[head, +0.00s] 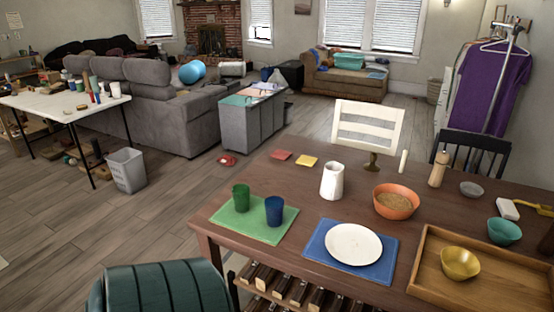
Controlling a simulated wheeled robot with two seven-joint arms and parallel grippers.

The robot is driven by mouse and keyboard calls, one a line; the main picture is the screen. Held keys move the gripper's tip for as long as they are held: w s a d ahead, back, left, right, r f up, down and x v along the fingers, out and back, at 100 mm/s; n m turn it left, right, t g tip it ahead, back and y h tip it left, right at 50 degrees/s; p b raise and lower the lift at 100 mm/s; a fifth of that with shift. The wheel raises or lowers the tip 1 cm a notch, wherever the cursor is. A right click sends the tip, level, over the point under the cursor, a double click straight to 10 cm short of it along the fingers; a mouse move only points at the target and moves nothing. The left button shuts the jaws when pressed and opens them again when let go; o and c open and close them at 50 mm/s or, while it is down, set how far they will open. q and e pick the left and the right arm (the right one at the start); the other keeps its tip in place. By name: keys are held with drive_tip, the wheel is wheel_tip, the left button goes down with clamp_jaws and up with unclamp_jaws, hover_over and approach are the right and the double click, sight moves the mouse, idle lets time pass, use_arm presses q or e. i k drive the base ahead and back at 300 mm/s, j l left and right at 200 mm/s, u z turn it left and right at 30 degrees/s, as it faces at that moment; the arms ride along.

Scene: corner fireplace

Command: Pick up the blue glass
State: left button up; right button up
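The blue glass (274,211) stands upright on a green placemat (250,233) near the left end of the brown wooden table (300,167). A green glass (241,198) stands just to its left on the same mat, a small gap apart. Neither of my grippers shows in the head view.
A white plate (354,244) on a blue mat (317,246) lies right of the glass. A white pitcher (332,182) and an orange bowl (396,202) stand behind. A tray (419,271) with a yellow bowl (460,264) is at right. A green chair (165,290) stands in front.

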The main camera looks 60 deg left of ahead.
sight(275, 205)
drive_tip(key=i+j, duration=0.4)
drive_tip(key=i, duration=0.2)
drive_tip(key=i+j, duration=0.45)
drive_tip(key=i, duration=0.15)
drive_tip(key=u, duration=2.65)
